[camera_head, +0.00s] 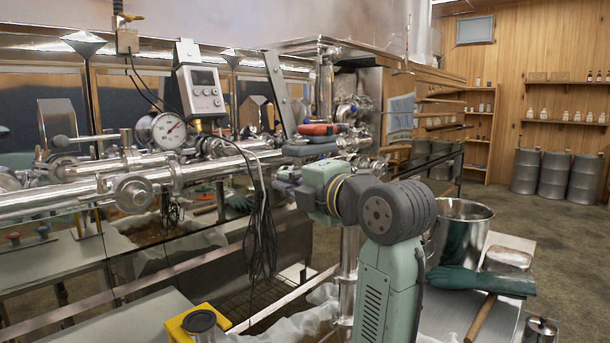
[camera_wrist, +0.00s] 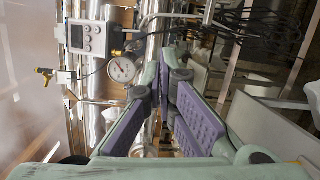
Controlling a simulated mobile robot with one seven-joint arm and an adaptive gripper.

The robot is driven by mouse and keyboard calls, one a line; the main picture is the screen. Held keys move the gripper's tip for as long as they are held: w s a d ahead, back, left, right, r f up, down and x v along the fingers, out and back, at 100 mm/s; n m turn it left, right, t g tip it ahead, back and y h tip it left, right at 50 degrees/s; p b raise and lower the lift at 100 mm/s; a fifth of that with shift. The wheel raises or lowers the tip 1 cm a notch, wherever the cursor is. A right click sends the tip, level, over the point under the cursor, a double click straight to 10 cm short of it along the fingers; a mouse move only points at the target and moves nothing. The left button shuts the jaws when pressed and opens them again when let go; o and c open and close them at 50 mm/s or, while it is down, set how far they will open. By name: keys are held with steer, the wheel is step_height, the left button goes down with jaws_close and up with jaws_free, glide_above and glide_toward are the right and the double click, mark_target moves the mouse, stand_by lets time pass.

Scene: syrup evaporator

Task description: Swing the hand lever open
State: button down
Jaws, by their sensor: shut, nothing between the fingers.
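In the head view, handles with red grips (camera_head: 318,129) sit on the steel pipework, just above and behind my gripper (camera_head: 287,179). I cannot tell for sure which one is the hand lever. My gripper points left, toward the pipes, below the red grips. In the wrist view, the purple-padded fingers of my gripper (camera_wrist: 166,88) come together at their tips with nothing held. No lever can be made out clearly there.
A dial gauge (camera_head: 168,130) and a white display box (camera_head: 201,92) stand on the pipes to the left. Black cables (camera_head: 262,225) hang left of my gripper. A steel pot (camera_head: 462,228) and green gloves (camera_head: 480,281) lie at the right.

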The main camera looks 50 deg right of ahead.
steer(key=d, duration=0.1)
steer(key=d+p, duration=0.2)
steer(key=d, duration=0.1)
steer(key=shift+w+r, duration=0.25)
steer(key=shift+w, duration=0.05)
